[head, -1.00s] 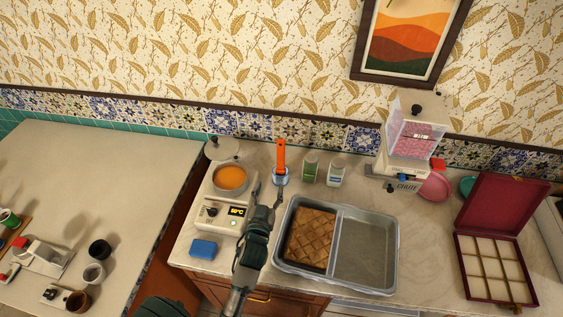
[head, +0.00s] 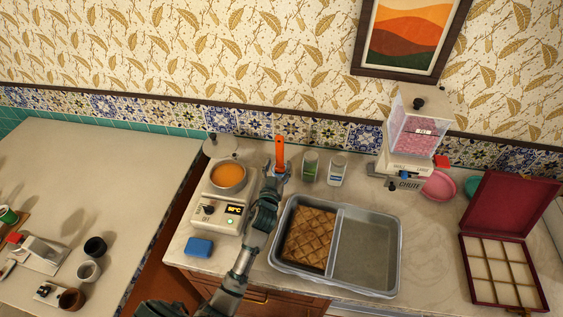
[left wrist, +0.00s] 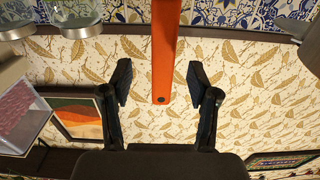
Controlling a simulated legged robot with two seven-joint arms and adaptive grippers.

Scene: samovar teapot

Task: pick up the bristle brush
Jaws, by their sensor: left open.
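The bristle brush shows as a flat orange handle (head: 280,152) standing upright at the back of the counter. Its lower end and bristles are hidden behind my left gripper (head: 275,172). In the left wrist view the orange handle (left wrist: 166,45) lies between the two black fingers of my left gripper (left wrist: 160,82), with a small hole near its end. The fingers are open, with a gap on each side of the handle. My right gripper is in neither view.
A hot plate (head: 208,211) with an orange-filled pan (head: 228,177) stands close on the left. Two small jars (head: 337,171) stand to the right of the handle. A grey two-part baking pan (head: 365,291) with a brown slab (head: 309,238) lies in front.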

